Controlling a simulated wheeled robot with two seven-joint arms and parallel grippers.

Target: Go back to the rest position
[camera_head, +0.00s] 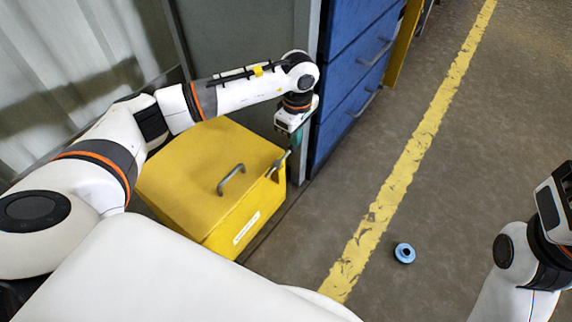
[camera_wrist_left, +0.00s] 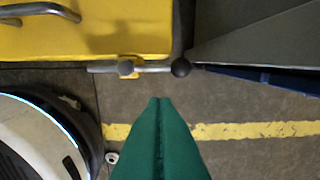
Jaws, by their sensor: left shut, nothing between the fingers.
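My left gripper (camera_head: 296,138) is at the end of my left arm, which reaches out over the yellow box's right side. In the left wrist view its green fingers (camera_wrist_left: 160,104) are together with nothing between them, over the grey floor. My right arm shows at the right edge of the head view; its gripper's fingers are not in view.
A yellow box (camera_head: 190,165) with a grey lid handle (camera_head: 231,179) stands under my left arm. A latch with a dark knob (camera_wrist_left: 181,68) is near the fingers. A blue drawer cabinet (camera_head: 345,85) stands beyond. A blue round piece (camera_head: 404,253) lies on the floor beside the yellow line (camera_head: 405,165).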

